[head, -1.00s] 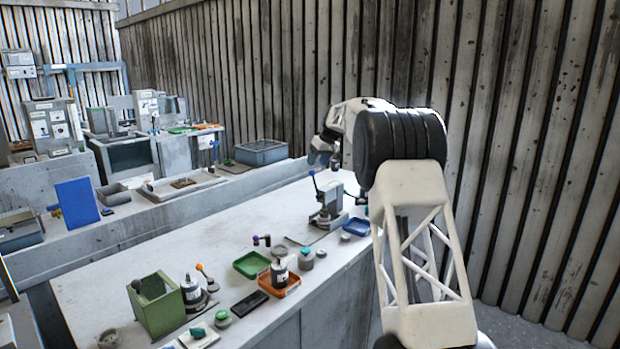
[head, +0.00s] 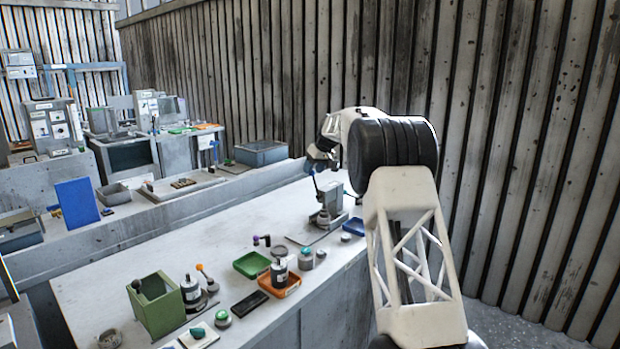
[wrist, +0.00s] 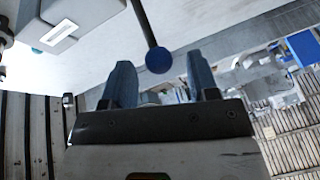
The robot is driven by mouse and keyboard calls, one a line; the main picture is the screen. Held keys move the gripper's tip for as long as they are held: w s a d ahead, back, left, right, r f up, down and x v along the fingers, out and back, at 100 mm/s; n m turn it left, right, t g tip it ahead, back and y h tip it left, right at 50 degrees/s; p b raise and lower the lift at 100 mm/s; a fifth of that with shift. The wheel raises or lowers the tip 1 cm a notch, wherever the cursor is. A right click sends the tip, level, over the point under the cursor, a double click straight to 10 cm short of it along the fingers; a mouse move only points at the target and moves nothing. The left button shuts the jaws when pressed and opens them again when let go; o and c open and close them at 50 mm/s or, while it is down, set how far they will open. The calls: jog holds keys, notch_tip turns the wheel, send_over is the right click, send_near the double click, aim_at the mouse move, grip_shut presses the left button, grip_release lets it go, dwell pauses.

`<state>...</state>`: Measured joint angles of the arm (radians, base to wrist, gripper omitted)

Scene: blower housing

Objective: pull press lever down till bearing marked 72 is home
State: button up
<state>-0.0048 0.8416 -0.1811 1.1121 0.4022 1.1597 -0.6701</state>
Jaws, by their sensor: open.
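The press (head: 335,199) stands at the far right end of the bench, and its thin dark lever (head: 316,186) rises upright from it. In the wrist view the lever's rod (wrist: 143,22) ends in a round blue knob (wrist: 158,60). My gripper (head: 313,163) is at the top of the lever. In the wrist view my gripper (wrist: 160,66) is open, with a blue finger on each side of the knob and a gap to both. A grey round part (head: 323,219) sits low on the press; I cannot read any marking on it.
A blue tray (head: 354,227) lies right of the press. A green tray (head: 251,265), an orange tray (head: 289,288) with parts and a green box (head: 157,305) stand nearer. A corrugated wall rises behind my arm.

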aim_at(315, 184)
jog(key=shift+x, duration=2.15)
grip_shut()
